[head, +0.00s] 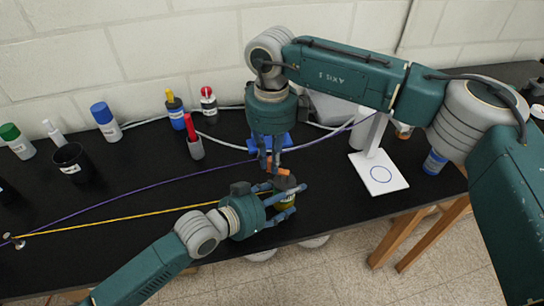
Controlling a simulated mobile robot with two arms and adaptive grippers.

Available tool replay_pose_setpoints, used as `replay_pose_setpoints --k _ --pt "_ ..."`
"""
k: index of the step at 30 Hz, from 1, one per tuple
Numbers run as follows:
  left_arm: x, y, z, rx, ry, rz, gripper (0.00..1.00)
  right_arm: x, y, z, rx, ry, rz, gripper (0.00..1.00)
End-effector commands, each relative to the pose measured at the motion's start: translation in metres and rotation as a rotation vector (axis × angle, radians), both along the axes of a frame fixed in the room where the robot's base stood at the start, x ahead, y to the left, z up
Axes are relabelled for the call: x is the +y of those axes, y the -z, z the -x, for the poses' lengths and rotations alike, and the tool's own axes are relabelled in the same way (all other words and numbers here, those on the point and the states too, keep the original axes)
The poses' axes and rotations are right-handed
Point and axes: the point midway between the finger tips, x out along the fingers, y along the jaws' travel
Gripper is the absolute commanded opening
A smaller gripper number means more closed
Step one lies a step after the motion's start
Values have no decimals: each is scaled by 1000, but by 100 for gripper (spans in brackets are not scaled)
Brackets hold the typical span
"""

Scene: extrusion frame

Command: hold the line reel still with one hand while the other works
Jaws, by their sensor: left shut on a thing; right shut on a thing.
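The line reel (284,199), a small dark and yellowish cylinder, stands near the front edge of the black table. A yellow line (120,220) runs from the left side of the table toward it. My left gripper (296,200) is shut around the reel from the left, its blue-grey fingers covering part of it. My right gripper (270,166) points down just above and behind the reel. It is shut on a small orange piece (263,187) over the reel's top. The fingers hide how this piece joins the reel.
Several bottles and a black cup (73,161) stand at the left. A white stand (379,174) is at the right. A purple cord (150,184) crosses the table (130,250).

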Motion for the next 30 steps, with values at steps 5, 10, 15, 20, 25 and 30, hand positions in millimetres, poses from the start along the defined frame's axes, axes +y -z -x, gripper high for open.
replay_pose_setpoints --k 5,10,15,20,25,30 --pt "1 1 -1 3 -3 -1 32 0 0 1 2 -32 1 0" --pt "1 1 -1 3 -3 -1 32 0 0 2 2 -38 1 0" --pt "2 1 -1 3 -3 -1 32 0 0 2 2 -38 1 0" --pt "1 1 -1 3 -3 -1 32 0 0 1 2 -37 1 31" --pt "1 1 0 3 -1 -2 32 0 0 1 0 -37 1 35" --pt "1 1 0 3 -1 -2 32 0 -2 1 0 -37 0 35"
